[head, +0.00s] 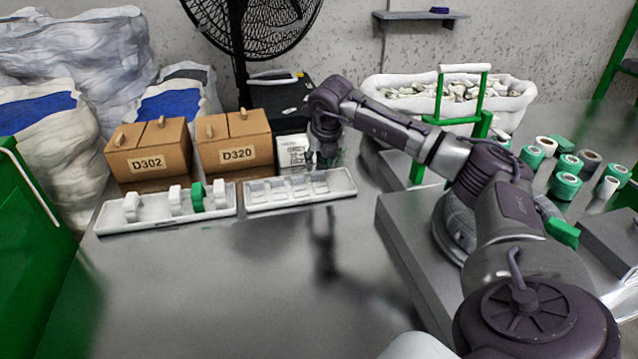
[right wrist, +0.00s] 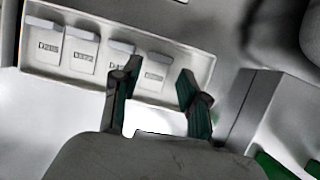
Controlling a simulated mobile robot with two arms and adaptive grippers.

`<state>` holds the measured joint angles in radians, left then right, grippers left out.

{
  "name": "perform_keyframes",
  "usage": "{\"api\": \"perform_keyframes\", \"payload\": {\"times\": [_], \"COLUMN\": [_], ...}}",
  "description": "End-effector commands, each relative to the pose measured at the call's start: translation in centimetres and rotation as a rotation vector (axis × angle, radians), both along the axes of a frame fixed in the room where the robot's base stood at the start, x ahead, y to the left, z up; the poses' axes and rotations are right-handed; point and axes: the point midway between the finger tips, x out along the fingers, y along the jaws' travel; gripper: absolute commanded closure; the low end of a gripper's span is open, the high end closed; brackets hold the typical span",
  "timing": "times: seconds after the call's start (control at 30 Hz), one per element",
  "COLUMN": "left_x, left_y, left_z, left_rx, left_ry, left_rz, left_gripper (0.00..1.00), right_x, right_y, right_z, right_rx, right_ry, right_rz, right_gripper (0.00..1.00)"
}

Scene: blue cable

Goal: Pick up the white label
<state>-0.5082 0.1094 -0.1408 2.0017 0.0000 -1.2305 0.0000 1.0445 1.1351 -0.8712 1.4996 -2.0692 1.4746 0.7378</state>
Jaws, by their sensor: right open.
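Several white labels with printed codes stand in a row in a white tray (right wrist: 207,68). One white label (right wrist: 155,72) at the row's right end shows between the fingers of my right gripper (right wrist: 157,80) in the right wrist view. The gripper is open, with a finger to either side of that label. I cannot tell whether they touch it. In the head view my right gripper (head: 324,160) hangs over the right part of the tray (head: 300,202), at its back side. My left gripper is not in view.
A second white tray (head: 160,226) to the left holds white pieces and a green one. Boxes D302 (head: 150,150) and D320 (head: 235,142) and a small white box (head: 291,150) stand behind the trays. Green-and-white rolls (head: 565,186) stand at right. The front table is clear.

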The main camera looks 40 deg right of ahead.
Motion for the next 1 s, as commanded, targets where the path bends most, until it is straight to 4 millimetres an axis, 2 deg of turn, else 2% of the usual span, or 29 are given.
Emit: {"api": "perform_keyframes", "payload": {"times": [0.13, 0.4, 0.73, 0.87, 1.0], "left_x": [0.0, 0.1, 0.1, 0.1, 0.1], "left_y": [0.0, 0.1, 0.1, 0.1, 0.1], "left_z": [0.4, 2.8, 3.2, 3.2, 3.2], "left_rx": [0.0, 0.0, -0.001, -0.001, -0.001], "left_ry": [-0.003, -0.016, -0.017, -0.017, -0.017], "left_rz": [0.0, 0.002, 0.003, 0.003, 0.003], "left_gripper": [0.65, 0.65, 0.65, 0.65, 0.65], "right_x": [0.2, 1.0, 1.2, 1.2, 1.2], "right_y": [-0.1, -0.5, -0.7, -0.7, -0.7], "right_z": [-1.0, -4.8, -5.4, -5.4, -5.4], "right_rx": [0.0, 0.002, 0.0, 0.0, 0.0], "right_ry": [0.001, 0.0, 0.0, 0.0, 0.0], "right_rz": [0.0, 0.0, 0.0, 0.0, 0.0], "right_gripper": [0.56, 0.56, 0.56, 0.78, 0.78]}}
